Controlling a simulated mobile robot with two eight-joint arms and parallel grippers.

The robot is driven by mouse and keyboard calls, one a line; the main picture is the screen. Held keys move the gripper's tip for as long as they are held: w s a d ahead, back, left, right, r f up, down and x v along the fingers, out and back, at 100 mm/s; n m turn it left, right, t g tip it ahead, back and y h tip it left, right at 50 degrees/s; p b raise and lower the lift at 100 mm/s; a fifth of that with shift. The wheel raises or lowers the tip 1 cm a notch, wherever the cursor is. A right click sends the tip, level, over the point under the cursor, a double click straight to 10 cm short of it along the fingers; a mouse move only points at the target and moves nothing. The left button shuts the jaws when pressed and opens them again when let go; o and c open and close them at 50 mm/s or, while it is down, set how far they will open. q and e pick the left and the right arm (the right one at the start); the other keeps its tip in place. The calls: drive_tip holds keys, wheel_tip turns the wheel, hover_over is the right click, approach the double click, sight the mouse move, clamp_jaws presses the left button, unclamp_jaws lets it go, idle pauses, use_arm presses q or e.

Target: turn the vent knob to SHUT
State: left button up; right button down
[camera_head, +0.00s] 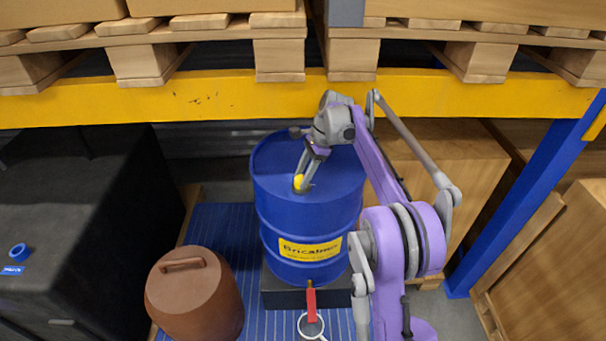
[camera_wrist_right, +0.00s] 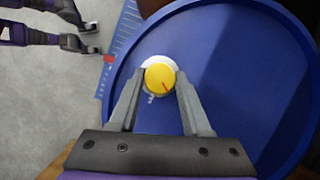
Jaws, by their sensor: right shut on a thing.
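The yellow vent knob (camera_head: 299,182) sits on top of the blue drum (camera_head: 308,215), near the left of its lid. My right gripper (camera_head: 303,184) reaches down onto it and is shut on it. In the right wrist view the knob (camera_wrist_right: 160,78) lies between the two fingertips, on a white disc. A short red line on the knob points toward the lower right of that view. A small white mark shows on the lid just below the knob; any lettering is too small to read. My left gripper is not seen in the head view.
The drum stands on a black block on a blue ribbed platform (camera_head: 215,225). A brown lidded container (camera_head: 195,300) is at its lower left. A yellow shelf beam (camera_head: 200,102) with loaded pallets crosses above; a blue post (camera_head: 525,205) stands right.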

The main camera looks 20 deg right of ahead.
idle(0.4)
drive_tip(key=shift+c, duration=1.8)
unclamp_jaws()
